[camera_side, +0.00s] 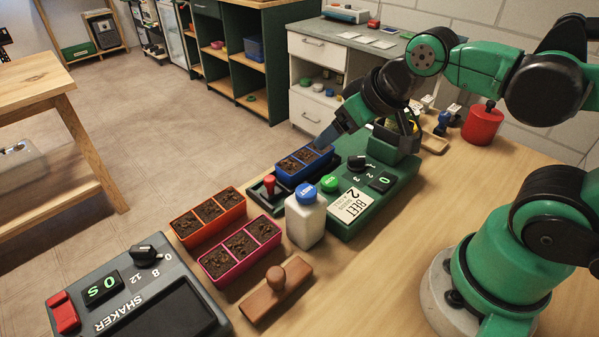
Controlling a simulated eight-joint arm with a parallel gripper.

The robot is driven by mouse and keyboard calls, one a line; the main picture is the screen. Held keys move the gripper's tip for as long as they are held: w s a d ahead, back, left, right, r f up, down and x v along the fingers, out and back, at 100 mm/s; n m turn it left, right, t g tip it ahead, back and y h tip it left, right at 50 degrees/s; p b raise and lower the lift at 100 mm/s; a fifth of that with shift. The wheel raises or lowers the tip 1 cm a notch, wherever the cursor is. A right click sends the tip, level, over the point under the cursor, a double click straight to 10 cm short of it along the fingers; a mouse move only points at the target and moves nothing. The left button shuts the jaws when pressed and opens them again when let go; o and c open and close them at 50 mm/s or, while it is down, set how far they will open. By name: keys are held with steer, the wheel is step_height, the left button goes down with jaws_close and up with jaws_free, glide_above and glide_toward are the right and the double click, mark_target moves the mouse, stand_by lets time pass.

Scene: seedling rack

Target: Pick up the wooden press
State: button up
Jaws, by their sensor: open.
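The wooden press (275,290) lies on the table at the front, a brown flat block with a rounded knob handle on top. It stands upright on its base and nothing touches it from above. My gripper (328,138) is up and to the right of it, well apart, over the blue seedling tray (283,178) by the green machine. Its jaws are open, though the fingers are small and partly overlap in this view. I cannot tell whether a fingertip touches the blue tray.
Pink (219,282) and orange (183,238) soil trays sit just behind the press. A white bottle (305,222) stands to its right, and the grey shaker (150,310) is to its left. The green machine (347,225) and a red pot (482,125) are farther right. Table right of the press is clear.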

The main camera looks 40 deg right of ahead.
step_height(320, 180, up, 5)
steer(key=n+g+y, duration=0.1)
steer(key=n+g, duration=0.7)
steer(key=n, duration=1.2)
glide_above(276, 273)
steer(key=f, duration=0.2)
steer(key=shift+t, duration=0.3)
steer(key=f, duration=0.8)
steer(key=shift+w+d+f, duration=0.1)
steer(key=shift+d+f, duration=0.15)
steer(key=shift+a+f, duration=0.15)
steer(key=shift+f, duration=1.5)
steer(key=shift+a+f, duration=0.15)
steer(key=shift+f, duration=1.5)
steer(key=shift+c, duration=0.2)
jaws_close()
